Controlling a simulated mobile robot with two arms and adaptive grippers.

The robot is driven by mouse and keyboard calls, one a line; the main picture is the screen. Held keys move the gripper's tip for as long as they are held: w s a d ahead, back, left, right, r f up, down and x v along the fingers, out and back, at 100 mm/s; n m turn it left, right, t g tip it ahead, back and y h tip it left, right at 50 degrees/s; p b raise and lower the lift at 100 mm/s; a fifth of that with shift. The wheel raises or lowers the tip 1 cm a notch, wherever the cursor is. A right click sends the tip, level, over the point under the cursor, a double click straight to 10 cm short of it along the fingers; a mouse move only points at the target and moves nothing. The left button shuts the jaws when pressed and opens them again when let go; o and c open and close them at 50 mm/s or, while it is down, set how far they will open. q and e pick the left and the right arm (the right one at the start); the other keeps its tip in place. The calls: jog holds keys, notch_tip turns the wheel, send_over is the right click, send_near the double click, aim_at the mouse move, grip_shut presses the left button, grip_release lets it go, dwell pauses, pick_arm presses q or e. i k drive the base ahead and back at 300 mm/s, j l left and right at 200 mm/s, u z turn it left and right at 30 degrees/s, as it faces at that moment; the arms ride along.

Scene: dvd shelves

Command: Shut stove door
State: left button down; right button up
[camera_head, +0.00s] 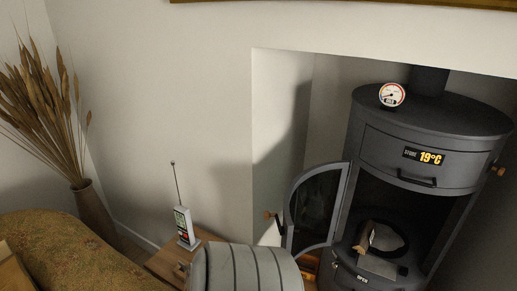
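The dark grey stove (375,155) stands in the alcove at the right. Its door has a grey frame (343,195) around a dark glass pane. The door is swung wide open to the left of the stove's opening. The opening is uncovered, and brown and pale pieces (377,238) that look like wood lie inside. Neither of my grippers is in view.
A small table (163,262) at bottom centre holds a device with an antenna (184,229). A patterned armchair (70,250) and a vase of dried stalks (93,208) are at the left. A grey ribbed form (240,270) covers the bottom middle; I cannot tell what it is.

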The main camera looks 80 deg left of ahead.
aim_at(312, 202)
jog(key=k+u, duration=0.15)
jog(key=u, duration=2.1)
